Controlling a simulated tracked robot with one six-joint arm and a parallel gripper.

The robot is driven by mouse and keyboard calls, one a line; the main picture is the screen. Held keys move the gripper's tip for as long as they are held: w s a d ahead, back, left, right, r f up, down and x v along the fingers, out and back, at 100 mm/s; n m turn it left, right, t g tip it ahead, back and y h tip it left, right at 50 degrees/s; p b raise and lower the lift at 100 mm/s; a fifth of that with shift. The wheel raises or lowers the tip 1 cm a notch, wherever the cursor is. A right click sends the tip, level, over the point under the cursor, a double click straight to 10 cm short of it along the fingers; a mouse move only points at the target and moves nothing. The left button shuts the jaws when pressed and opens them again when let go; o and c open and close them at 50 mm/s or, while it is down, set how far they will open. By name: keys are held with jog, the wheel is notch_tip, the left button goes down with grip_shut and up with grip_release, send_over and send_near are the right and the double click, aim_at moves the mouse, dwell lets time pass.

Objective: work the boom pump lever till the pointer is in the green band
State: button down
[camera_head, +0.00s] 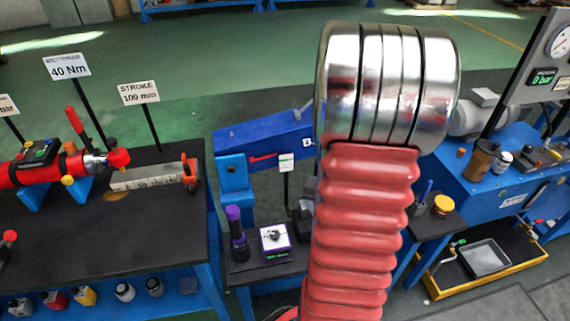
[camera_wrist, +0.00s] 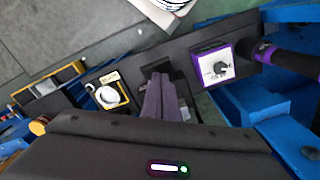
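My gripper (camera_wrist: 160,76) shows in the wrist view as dark purple fingers above a dark shelf; whether there is a gap between them is unclear. In the head view my own arm hides it. A blue boom (camera_head: 265,135) with a "B" tag stands behind my arm, with a thin red bar on its side. I cannot tell which part is the boom pump lever. A round pressure gauge (camera_head: 559,41) sits on the grey panel at the upper right, above a "0 bar" display (camera_head: 542,78). Its pointer and any green band are too small to make out.
A purple-edged box (camera_head: 276,243) with a knob and a purple-handled tool (camera_head: 236,231) stand on the small black shelf; the box also shows in the wrist view (camera_wrist: 213,66). A red cylinder (camera_head: 45,168) lies on the left bench. A blue bench (camera_head: 500,185) stands right.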

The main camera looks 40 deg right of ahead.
jog(key=shift+f, duration=2.95)
jog(key=shift+r, duration=4.75)
jog(key=shift+s+a, duration=0.15)
jog(key=shift+s, duration=0.05)
jog(key=shift+s+a+r+n, duration=0.2)
jog(key=shift+s+a+n, duration=0.3)
jog(key=shift+a, duration=0.45)
jog(key=w+a+r+n+t, duration=0.1)
jog(key=a+r+n+t, duration=0.1)
jog(key=a+r, duration=0.4)
jog(key=w+a+r+n+t, duration=0.1)
jog(key=a+r+n, duration=0.4)
jog(key=a, duration=0.8)
jog(key=w+a+r+n+t, duration=0.2)
jog(key=a+r+n, duration=0.2)
jog(key=a+r, duration=0.5)
jog(key=shift+a+t, duration=0.3)
jog(key=shift+a, duration=0.25)
